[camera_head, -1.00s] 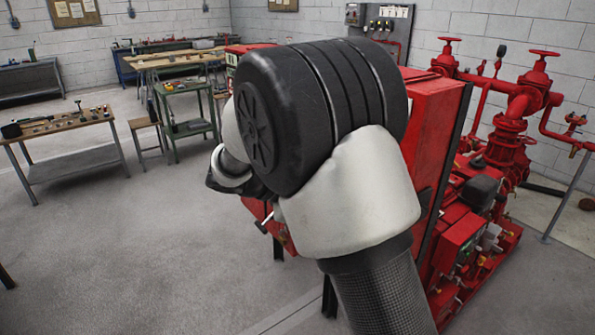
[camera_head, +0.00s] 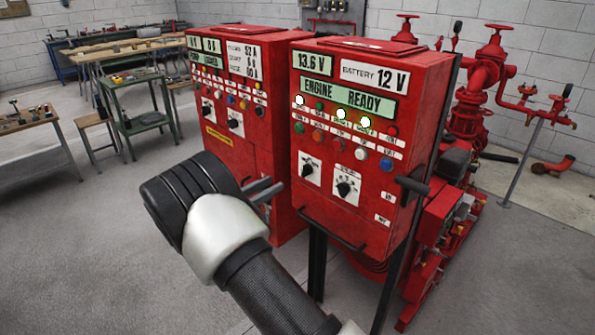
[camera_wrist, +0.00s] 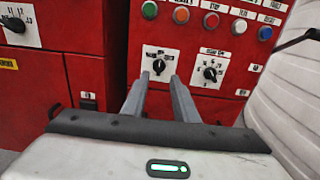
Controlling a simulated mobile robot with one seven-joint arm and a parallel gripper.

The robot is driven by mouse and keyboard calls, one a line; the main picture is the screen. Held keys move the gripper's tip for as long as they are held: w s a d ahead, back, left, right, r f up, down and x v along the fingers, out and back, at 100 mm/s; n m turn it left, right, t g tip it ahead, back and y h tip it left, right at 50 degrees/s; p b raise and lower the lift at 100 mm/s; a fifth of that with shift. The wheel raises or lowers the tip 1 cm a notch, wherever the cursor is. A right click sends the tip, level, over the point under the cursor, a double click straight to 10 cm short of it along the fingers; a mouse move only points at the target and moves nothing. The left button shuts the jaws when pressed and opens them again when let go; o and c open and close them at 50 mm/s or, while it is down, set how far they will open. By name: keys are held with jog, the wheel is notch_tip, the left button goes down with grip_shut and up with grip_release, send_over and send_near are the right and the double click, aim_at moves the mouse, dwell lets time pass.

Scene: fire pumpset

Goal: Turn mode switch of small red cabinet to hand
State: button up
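The small red cabinet (camera_head: 350,130) stands right of centre in the head view, with an "ENGINE READY" display. It has a left rotary switch (camera_head: 307,170) and a right rotary switch (camera_head: 344,188), on white plates whose lettering is too small to read. My gripper (camera_head: 268,189) is in front of the cabinet's lower left side. In the wrist view its two fingers (camera_wrist: 160,82) are apart with nothing between them. They point at the left rotary switch (camera_wrist: 159,66), which shows beyond and between the tips, apart from them. The right rotary switch (camera_wrist: 210,73) is right of the fingers.
A second red cabinet (camera_head: 232,125) stands close on the left, with its own knobs. Handles (camera_head: 411,186) stick out at the small cabinet's right side. Red pipes and valves (camera_head: 490,75) stand behind right. Workbenches (camera_head: 35,125) are at the back left; the floor in front is open.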

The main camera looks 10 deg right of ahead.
aim_at(306, 170)
jog(key=x, duration=1.1)
jog(key=shift+w, duration=0.15)
jog(key=shift+d, duration=0.15)
grip_shut()
